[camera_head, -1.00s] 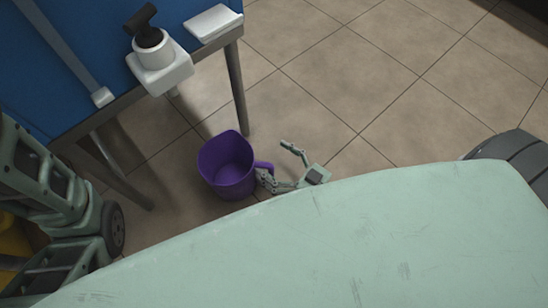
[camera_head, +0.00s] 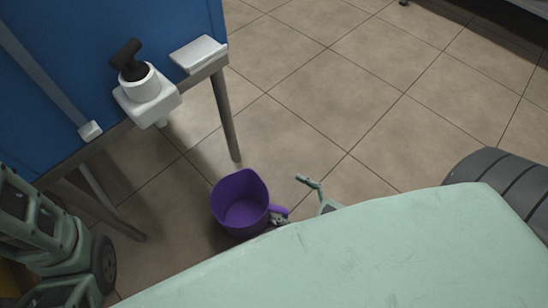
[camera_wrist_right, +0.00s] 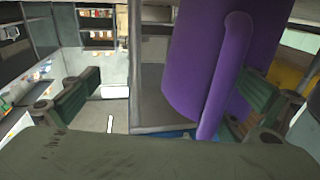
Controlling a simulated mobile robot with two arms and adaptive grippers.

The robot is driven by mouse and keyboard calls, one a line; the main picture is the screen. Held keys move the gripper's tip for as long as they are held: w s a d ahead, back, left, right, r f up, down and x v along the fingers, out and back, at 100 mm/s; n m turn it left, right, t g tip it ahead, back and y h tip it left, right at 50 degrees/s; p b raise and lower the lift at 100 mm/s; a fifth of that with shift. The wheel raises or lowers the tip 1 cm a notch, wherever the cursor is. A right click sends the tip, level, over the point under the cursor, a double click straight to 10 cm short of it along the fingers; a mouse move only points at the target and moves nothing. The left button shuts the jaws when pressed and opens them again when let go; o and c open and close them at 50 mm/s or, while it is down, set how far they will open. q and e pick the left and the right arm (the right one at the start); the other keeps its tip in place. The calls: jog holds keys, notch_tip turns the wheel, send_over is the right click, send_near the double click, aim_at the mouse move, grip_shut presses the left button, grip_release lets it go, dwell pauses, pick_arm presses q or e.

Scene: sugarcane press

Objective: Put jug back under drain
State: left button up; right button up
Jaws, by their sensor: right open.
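The purple jug (camera_head: 240,203) is upright with its open top showing, low by the bench, to the right of and below the white drain fixture (camera_head: 147,97). I cannot tell whether its base touches the floor. My right gripper (camera_head: 294,202) is at the jug's handle (camera_head: 277,209), partly hidden by my own pale green body. In the right wrist view, the jug (camera_wrist_right: 190,60) fills the upper right. The fingers of my right gripper (camera_wrist_right: 170,82) are spread, with the handle between them, much nearer the right finger.
The blue press cabinet (camera_head: 80,60) stands on a metal bench (camera_head: 120,128) whose leg (camera_head: 227,115) comes down close beyond the jug. A white block (camera_head: 199,54) sits at the bench corner. Tiled floor (camera_head: 340,90) is clear to the right.

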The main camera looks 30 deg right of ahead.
jog(key=shift+s+d+r, duration=0.1)
jog(key=shift+s+d, duration=0.1)
jog(key=shift+s, duration=0.15)
grip_shut()
dwell(0.9)
